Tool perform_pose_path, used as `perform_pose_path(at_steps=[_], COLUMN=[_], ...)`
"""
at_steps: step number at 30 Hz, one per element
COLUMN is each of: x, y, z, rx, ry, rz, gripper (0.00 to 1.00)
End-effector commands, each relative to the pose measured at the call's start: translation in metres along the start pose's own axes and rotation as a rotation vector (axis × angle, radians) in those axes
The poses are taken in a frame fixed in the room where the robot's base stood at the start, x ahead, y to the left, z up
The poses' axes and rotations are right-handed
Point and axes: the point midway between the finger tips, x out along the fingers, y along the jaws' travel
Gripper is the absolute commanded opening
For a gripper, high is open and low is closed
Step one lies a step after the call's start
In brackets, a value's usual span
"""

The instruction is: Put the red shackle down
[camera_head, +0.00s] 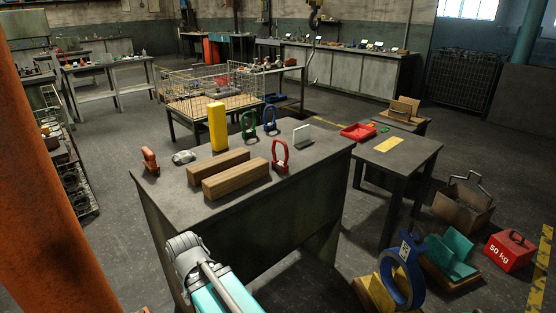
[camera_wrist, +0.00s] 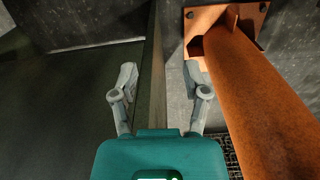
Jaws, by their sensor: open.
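The red shackle (camera_head: 280,157) stands upright on the grey workbench (camera_head: 318,158), near its right front part, beside the wooden blocks. My gripper (camera_wrist: 160,82) is open and empty in the wrist view, with nothing between its fingers. It points at the floor beside an orange post, away from the shackle. In the head view my arm's end is in front of the bench, well apart from the shackle; the fingertips cannot be made out there. The shackle does not show in the wrist view.
Two wooden blocks (camera_head: 236,180), a yellow block (camera_head: 217,127), a green shackle (camera_head: 249,125) and a blue shackle (camera_head: 270,119) stand on the bench. An orange post (camera_head: 40,190) rises at left; it also shows close to my gripper in the wrist view (camera_wrist: 255,90). A side table (camera_head: 415,152) stands right.

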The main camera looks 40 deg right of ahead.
Motion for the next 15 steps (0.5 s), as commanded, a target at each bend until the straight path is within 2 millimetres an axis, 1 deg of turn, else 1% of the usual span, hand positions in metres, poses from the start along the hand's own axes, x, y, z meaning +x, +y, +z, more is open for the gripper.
perform_pose_path(at_steps=[5, 8, 11, 15], x=[-0.003, -0.01, -0.021, -0.044], y=[0.0, 0.0, 0.0, 0.0], z=[0.0, -0.001, -0.002, -0.003], rx=[0.0, 0.0, 0.0, 0.0], ry=[0.0, 0.002, 0.004, 0.008], rz=[0.0, 0.0, 0.0, 0.0], gripper=[0.6, 0.6, 0.6, 0.6])
